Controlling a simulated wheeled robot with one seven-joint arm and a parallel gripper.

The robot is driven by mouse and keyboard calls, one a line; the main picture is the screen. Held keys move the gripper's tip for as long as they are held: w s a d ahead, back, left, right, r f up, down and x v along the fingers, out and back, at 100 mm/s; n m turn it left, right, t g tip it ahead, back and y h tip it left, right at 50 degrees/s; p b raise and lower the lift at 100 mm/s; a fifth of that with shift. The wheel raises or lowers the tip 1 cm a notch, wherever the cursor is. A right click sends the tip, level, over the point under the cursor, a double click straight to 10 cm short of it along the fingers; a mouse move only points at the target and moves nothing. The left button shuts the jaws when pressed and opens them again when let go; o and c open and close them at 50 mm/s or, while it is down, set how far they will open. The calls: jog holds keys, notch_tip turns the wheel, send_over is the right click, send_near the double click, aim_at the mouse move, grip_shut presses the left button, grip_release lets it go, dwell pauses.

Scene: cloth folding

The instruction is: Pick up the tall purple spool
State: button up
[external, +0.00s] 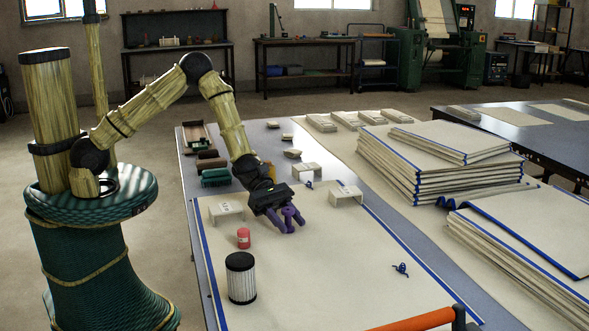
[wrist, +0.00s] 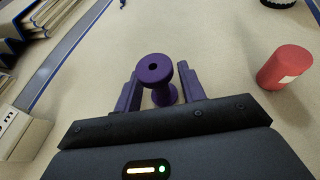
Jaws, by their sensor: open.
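The tall purple spool (wrist: 154,69) stands in the wrist view with its round, holed top facing the camera. My gripper (wrist: 158,82) is open, with one purple finger on each side of the spool. Slim gaps seem to show between the fingers and the spool's narrower middle; contact is hard to judge. In the external view my gripper (external: 286,219) is low over the cream cloth. There the spool is hard to tell from the fingers, which share its colour.
Blue-edged cloth stacks (external: 440,165) lie at right, and an orange handle (external: 415,322) is at the front. Cloth in front is mostly clear.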

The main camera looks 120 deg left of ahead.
aim_at(288, 209)
grip_shut()
dwell(0.3)
notch_tip(288, 209, up, 10)
jog(key=shift+r+p, duration=0.1)
jog(key=shift+p, duration=0.95)
